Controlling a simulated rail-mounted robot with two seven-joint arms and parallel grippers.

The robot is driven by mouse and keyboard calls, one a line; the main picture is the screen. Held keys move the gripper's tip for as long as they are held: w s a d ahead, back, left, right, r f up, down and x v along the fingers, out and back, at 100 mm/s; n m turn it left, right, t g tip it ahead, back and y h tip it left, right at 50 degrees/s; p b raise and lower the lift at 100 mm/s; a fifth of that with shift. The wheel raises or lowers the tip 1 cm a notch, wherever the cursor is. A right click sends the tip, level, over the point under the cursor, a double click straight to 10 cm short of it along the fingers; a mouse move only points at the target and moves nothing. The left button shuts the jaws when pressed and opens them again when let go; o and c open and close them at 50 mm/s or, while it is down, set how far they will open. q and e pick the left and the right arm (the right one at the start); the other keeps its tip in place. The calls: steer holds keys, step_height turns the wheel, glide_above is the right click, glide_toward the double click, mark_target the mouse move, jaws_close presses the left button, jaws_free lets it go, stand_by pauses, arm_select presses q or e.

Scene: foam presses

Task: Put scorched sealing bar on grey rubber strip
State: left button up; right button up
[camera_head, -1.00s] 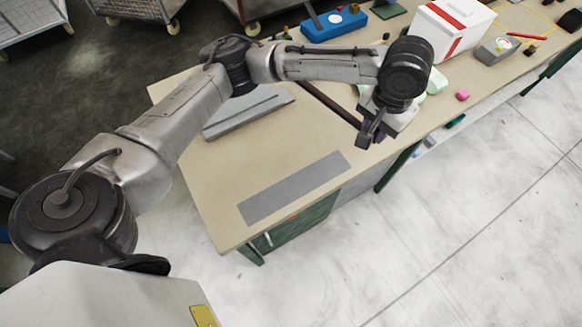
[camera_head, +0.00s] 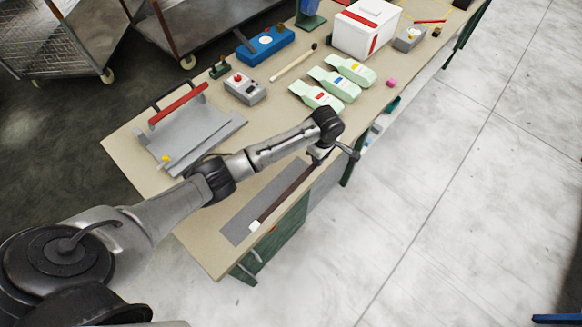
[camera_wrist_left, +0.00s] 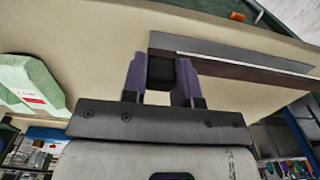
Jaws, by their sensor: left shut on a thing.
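The scorched sealing bar (camera_head: 285,195) is a long, thin dark-brown bar with a white near end. My left gripper (camera_head: 320,155) is shut on it close to its far end. In the left wrist view the purple-grey fingers (camera_wrist_left: 161,72) close on a dark block, and the brown bar (camera_wrist_left: 250,73) extends to the right. The grey rubber strip (camera_head: 238,226) lies flat along the table's front edge. The bar runs lengthwise over the strip, roughly parallel to it. The strip (camera_wrist_left: 225,47) shows beside the bar in the wrist view. I cannot tell whether they touch. My right gripper is not in view.
A grey press with a red handle (camera_head: 180,103) stands on the table (camera_head: 135,165) at the left. A grey control box (camera_head: 245,88), green bottle-shaped pieces (camera_head: 335,84), a blue device (camera_head: 265,44) and a white box (camera_head: 366,28) stand farther back.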

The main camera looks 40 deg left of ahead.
arm_select(q)
glide_above(298, 170)
step_height(298, 170, down, 4)
steer(key=shift+f, duration=2.1)
steer(key=o, duration=1)
steer(key=shift+f, duration=0.1)
